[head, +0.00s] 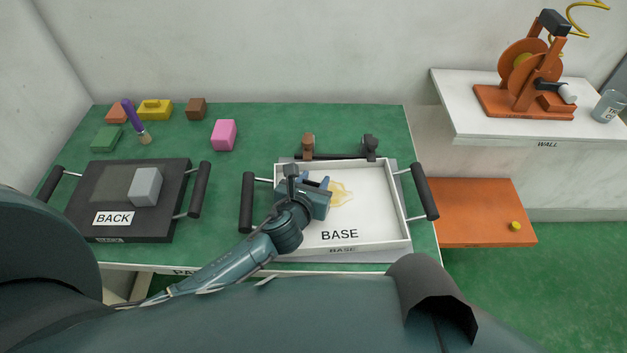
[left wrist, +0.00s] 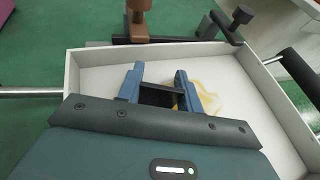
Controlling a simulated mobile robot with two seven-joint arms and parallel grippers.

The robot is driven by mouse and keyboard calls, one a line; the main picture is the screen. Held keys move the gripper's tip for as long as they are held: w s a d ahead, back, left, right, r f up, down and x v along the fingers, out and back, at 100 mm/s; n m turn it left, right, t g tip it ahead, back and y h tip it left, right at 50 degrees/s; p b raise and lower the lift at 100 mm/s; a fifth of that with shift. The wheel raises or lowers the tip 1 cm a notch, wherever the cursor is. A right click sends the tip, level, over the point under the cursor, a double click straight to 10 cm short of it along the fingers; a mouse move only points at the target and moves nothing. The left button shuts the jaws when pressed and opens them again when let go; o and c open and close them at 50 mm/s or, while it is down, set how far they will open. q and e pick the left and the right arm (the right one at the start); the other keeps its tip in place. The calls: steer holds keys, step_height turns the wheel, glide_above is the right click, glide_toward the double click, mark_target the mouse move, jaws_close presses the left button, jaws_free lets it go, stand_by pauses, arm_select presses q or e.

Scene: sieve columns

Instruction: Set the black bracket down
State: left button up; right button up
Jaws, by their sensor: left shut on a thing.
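My left gripper (head: 318,183) reaches over the white tray marked BASE (head: 372,232). In the left wrist view, its two blue fingers (left wrist: 158,78) stand a little apart, shut on a dark bar, the black bracket (left wrist: 160,97). The bracket is above the tray floor; I cannot tell whether it touches the floor. A yellowish patch (head: 341,193) lies on the tray floor to the right of the fingers and also shows in the left wrist view (left wrist: 209,97). My right gripper is not in view.
A dark rail with a brown post (head: 308,144) and a black post (head: 370,144) stands behind the tray. A black tray marked BACK (head: 82,227) holds a grey block (head: 146,187). Several coloured blocks lie at the back left. The tray's right floor is clear.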

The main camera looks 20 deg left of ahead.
arm_select(q)
steer(key=o, duration=0.7)
steer(key=shift+f, duration=0.1)
steer(key=o, duration=0.3)
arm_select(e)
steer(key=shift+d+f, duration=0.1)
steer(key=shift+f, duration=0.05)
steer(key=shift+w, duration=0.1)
arm_select(q)
steer(key=shift+s+r, duration=0.2)
steer(key=shift+r, duration=0.1)
steer(key=p+v, duration=0.1)
steer(key=v, duration=1)
steer(key=shift+s, duration=0.3)
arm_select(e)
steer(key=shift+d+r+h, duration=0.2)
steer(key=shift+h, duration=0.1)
